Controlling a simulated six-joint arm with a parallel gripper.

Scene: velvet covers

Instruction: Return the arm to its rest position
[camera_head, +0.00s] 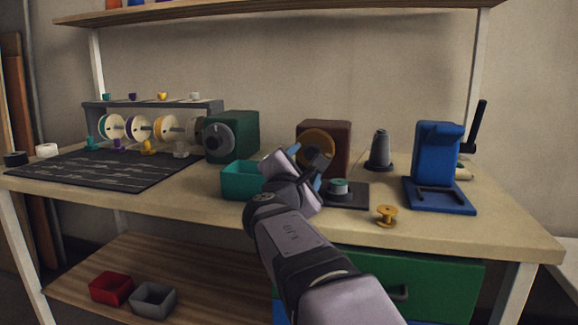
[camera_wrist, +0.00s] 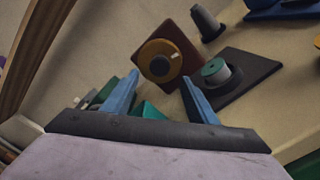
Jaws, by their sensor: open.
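My arm reaches up from the lower right in the head view. My gripper (camera_head: 318,165) is above the workbench, in front of the brown box with an orange dial (camera_head: 317,142). In the wrist view its two blue fingers (camera_wrist: 160,98) stand wide apart with nothing held between them. The brown box's orange dial (camera_wrist: 160,61) shows beyond the fingertips. A spool with a teal top (camera_wrist: 215,71) on a dark square base (camera_wrist: 246,73) lies beside the right finger. Part of the teal bin (camera_head: 238,181) is hidden behind my arm.
A green box (camera_head: 232,135), grey cone (camera_head: 380,149) and blue press (camera_head: 438,155) stand on the bench (camera_head: 500,225). An orange spool (camera_head: 387,216) is near the front edge. A dark mat (camera_head: 100,170) and a rack of spools (camera_head: 150,104) are at left. A shelf (camera_head: 270,10) spans above.

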